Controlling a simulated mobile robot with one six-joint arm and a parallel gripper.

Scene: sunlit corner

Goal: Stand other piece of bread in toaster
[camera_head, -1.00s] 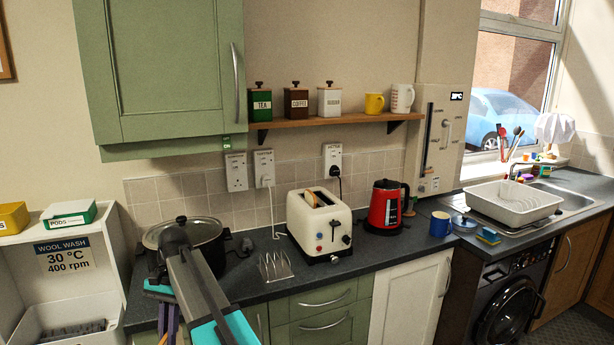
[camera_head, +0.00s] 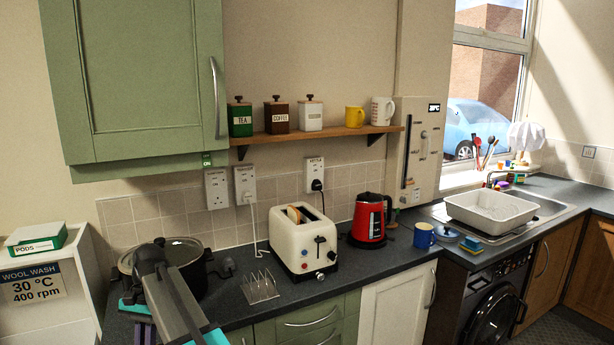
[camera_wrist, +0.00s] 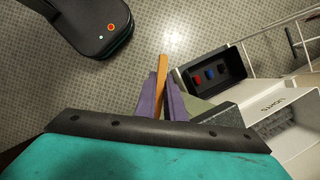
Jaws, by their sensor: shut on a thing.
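My gripper (camera_wrist: 158,98) shows in the wrist view as purple fingers shut on a slice of bread (camera_wrist: 162,66), seen edge-on as a thin orange-brown strip over the floor. In the head view my arm is at the lower left, with the gripper low in front of the counter; the held bread cannot be made out there. The cream toaster (camera_head: 315,241) stands on the dark counter, well to the right of my arm. Another slice of bread (camera_head: 293,214) stands upright in one of its slots, its top showing. The other slot looks dark and empty.
A wire toast rack (camera_head: 261,287) stands left of the toaster, near the counter's front. A dark pot (camera_head: 191,267) sits behind my arm. A red kettle (camera_head: 369,220) is right of the toaster. A white unit (camera_head: 62,322) stands at the left. A shelf (camera_head: 320,136) hangs above.

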